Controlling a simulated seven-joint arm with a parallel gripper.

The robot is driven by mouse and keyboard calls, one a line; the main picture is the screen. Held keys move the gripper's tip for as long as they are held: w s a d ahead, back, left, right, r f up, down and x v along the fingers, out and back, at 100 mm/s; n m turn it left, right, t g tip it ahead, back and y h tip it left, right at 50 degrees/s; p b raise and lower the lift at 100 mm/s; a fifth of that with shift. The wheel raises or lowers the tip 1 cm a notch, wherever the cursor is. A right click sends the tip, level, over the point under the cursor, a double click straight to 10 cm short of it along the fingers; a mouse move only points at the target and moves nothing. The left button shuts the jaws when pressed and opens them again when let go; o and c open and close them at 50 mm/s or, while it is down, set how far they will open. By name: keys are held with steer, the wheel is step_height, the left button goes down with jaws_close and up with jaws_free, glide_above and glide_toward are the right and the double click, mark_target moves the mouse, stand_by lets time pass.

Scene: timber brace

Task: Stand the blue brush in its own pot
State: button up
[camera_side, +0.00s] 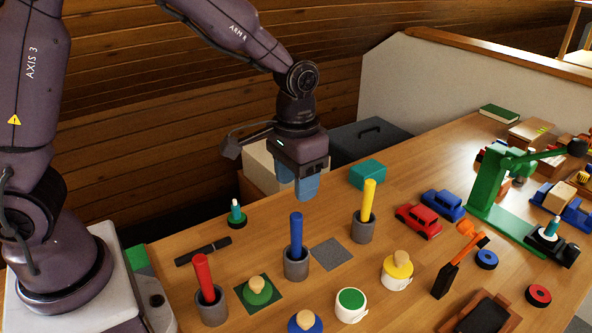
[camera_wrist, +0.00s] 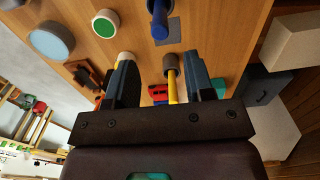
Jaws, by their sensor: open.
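The blue brush (camera_side: 296,232) stands upright in a grey pot (camera_side: 297,267), the middle one of three pots with rods. In the wrist view the blue brush (camera_wrist: 159,20) shows at the top edge. My gripper (camera_side: 307,192) is open and empty, with its blue fingers pointing down. It hangs above the table, close behind the blue brush in the side view and apart from it. In the wrist view the yellow rod (camera_wrist: 172,88) appears between my fingers (camera_wrist: 162,75), but the side view shows it away to the right.
A red rod (camera_side: 203,275) and the yellow rod (camera_side: 368,198) stand in the neighbouring grey pots. A grey square (camera_side: 332,254) lies bare beside the middle pot. Knobbed lids, a white jar with green top (camera_side: 350,304), toy cars and a green stand (camera_side: 497,190) crowd the front and right.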

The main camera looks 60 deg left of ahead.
steer(key=s+a+r+t, duration=0.2)
steer(key=s+r, duration=0.5)
steer(key=s, duration=0.1)
steer(key=s+a+r+t, duration=0.3)
steer(key=s+r, duration=0.4)
steer(key=s, duration=0.1)
steer(key=shift+s+t, duration=0.2)
steer(key=shift+t, duration=0.1)
